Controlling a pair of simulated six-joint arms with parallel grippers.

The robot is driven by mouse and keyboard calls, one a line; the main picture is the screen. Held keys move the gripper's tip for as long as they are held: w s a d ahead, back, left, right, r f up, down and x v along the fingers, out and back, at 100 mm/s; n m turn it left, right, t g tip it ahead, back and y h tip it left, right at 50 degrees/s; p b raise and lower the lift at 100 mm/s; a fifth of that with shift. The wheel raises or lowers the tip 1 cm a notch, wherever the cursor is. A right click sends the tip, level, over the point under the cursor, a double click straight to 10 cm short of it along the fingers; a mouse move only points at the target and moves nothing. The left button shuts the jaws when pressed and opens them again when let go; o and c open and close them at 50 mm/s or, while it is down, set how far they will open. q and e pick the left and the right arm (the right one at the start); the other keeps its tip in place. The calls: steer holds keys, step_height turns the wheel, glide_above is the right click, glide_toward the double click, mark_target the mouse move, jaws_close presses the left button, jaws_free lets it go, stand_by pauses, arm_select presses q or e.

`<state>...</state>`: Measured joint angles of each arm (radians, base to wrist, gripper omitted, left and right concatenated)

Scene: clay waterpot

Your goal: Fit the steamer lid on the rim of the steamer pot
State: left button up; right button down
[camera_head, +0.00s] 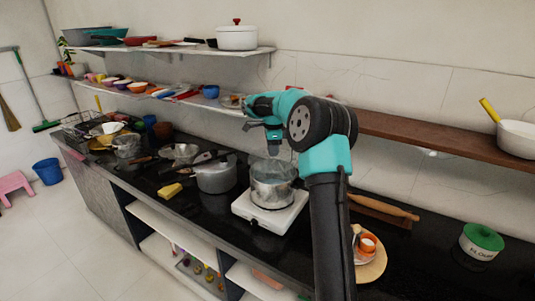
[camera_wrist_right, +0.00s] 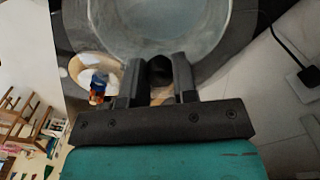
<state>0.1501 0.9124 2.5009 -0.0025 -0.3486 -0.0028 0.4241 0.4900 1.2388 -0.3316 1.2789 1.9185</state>
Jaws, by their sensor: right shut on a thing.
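The silver steamer pot (camera_head: 270,192) stands on a white stove (camera_head: 283,217) on the black counter. The steamer lid (camera_head: 273,169) shows as a pale, see-through disc over the pot's top, below my right gripper (camera_head: 273,145). In the right wrist view, my right gripper (camera_wrist_right: 159,75) is shut on the lid's dark knob (camera_wrist_right: 160,70), with the round, greyish lid (camera_wrist_right: 160,30) beyond the fingers. I cannot tell whether the lid touches the rim all round. My left gripper is not in view.
A grey lidded pot (camera_head: 216,178) stands close left of the stove, with a yellow sponge (camera_head: 169,191) near it. A rolling pin (camera_head: 385,207) and a plate with an orange bowl (camera_head: 368,244) lie to the right. Wall shelves (camera_head: 440,138) run behind my arm.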

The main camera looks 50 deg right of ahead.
mark_target(273, 159)
steer(key=shift+s, duration=0.1)
steer(key=shift+f, duration=0.1)
steer(key=shift+f, duration=1.8)
steer(key=shift+f, duration=0.6)
stand_by(2.6)
steer(key=shift+c, duration=1.3)
jaws_free()
steer(key=shift+r, duration=3.2)
